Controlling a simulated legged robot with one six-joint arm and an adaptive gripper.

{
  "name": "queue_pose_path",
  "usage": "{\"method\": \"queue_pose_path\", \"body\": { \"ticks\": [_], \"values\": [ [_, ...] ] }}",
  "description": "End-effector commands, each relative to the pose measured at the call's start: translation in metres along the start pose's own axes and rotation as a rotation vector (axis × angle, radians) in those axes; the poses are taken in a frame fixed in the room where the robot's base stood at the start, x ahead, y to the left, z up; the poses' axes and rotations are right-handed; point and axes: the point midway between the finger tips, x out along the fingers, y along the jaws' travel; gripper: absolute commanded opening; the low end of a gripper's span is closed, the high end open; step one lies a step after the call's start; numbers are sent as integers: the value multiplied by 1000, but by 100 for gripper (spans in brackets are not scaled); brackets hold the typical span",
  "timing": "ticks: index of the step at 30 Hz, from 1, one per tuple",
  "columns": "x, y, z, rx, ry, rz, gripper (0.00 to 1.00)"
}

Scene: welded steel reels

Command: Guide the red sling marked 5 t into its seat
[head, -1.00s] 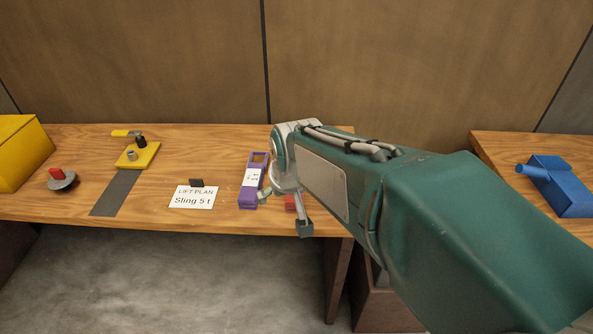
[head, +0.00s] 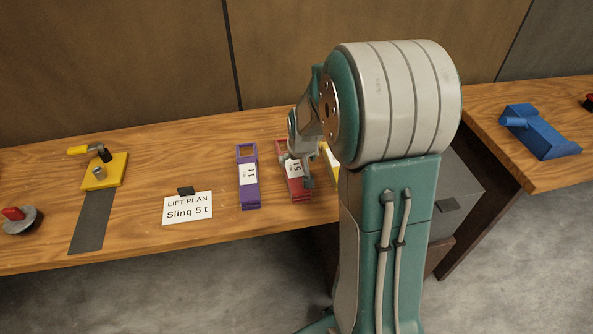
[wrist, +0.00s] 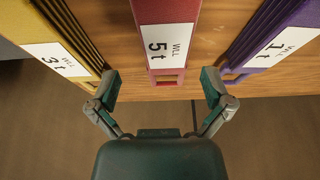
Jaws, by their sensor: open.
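The red sling (head: 299,196) lies on the wooden table, right of the purple sling (head: 248,190), partly hidden by my gripper in the head view. The wrist view shows the red sling (wrist: 168,12) with a white label reading WLL 5 t and an open loop at its near end. My gripper (wrist: 160,82) is open, its fingers apart on either side of that near end, with nothing held. In the head view my gripper (head: 303,182) is over the red sling; its height is hard to judge. A card (head: 187,208) reads LIFT PLAN Sling 5 t. I cannot tell which fixture is the seat.
A yellow sling marked 3 t (wrist: 18,25) lies beside the red one, mostly hidden by my arm in the head view. A blue fixture (head: 541,133) is on the right table.

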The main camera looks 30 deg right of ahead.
Motion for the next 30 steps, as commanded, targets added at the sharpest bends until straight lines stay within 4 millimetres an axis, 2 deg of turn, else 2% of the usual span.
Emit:
{"method": "queue_pose_path", "body": {
  "ticks": [5,13,16,23,24,26,27,28,29,30],
  "values": [
    [12,-2,1,-2,0,1,100],
    [52,2,3,0,-2,-2,100],
    [58,3,3,-1,0,-1,100],
    [58,1,3,-1,1,0,100],
    [58,1,3,-1,1,0,82],
    [58,1,3,-2,1,0,55],
    [58,1,3,-2,1,0,38],
    [58,1,3,-2,1,0,24],
    [58,1,3,-2,1,0,13],
    [58,1,3,-1,0,0,13]
  ]
}}
